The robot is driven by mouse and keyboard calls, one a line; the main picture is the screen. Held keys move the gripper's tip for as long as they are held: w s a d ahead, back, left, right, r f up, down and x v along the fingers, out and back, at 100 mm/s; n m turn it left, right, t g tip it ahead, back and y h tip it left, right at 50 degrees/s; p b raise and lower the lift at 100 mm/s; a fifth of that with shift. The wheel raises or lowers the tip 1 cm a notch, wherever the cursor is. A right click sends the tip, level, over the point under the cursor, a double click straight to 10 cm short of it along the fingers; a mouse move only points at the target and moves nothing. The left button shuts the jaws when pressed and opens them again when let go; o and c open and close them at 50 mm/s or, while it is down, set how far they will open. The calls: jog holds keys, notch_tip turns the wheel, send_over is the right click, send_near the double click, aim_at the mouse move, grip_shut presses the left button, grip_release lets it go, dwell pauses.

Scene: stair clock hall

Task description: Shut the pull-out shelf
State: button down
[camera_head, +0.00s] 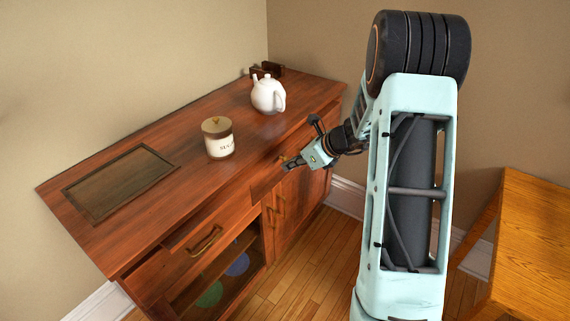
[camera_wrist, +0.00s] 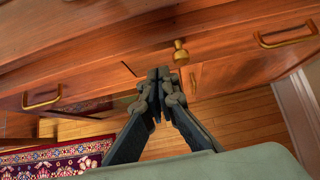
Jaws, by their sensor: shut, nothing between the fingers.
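The wooden sideboard (camera_head: 130,220) stands against the wall. A small brass knob (camera_wrist: 180,52) shows on its front between two drawers in the wrist view, likely on the pull-out shelf (camera_head: 265,183). The shelf's front is partly hidden by my gripper, and I cannot tell how far it stands out. My gripper (camera_head: 289,166) is shut and empty at the sideboard's front, just below the top's edge. In the wrist view its fingertips (camera_wrist: 158,73) are together, close to the front and left of the knob; I cannot tell whether they touch.
A white teapot (camera_head: 268,94), a sugar jar (camera_head: 219,142) and a dark inset panel (camera_head: 120,183) are on the top. A drawer with a brass handle (camera_head: 205,241) is at the left front. A wooden table (camera_head: 535,235) stands right. A patterned rug (camera_wrist: 55,158) lies on the floor.

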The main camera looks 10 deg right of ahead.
jog(key=p+v, duration=0.1)
jog(key=v, duration=0.9)
jog(key=shift+f+p, duration=0.15)
jog(key=shift+p, duration=0.25)
jog(key=c, duration=2.5)
grip_release()
jog(key=shift+s+d, duration=0.15)
jog(key=shift+s, duration=0.15)
jog(key=shift+c, duration=0.2)
jog(key=o, duration=0.7)
notch_tip(320, 180, down, 7)
jog(key=t+y+b, duration=0.1)
jog(key=y+b, duration=0.2)
jog(key=b, duration=0.2)
jog(key=shift+a+t+y, duration=0.4)
jog(key=d+f+t+y+b, duration=0.2)
jog(key=d+t+b, duration=0.2)
jog(key=t, duration=0.1)
jog(key=b+x, duration=0.1)
jog(key=x, duration=1)
jog(key=shift+w+d+r+b, duration=0.2)
jog(key=shift+w+d+b, duration=0.05)
jog(key=shift+d+b, duration=0.15)
jog(key=shift+c, duration=0.3)
grip_shut()
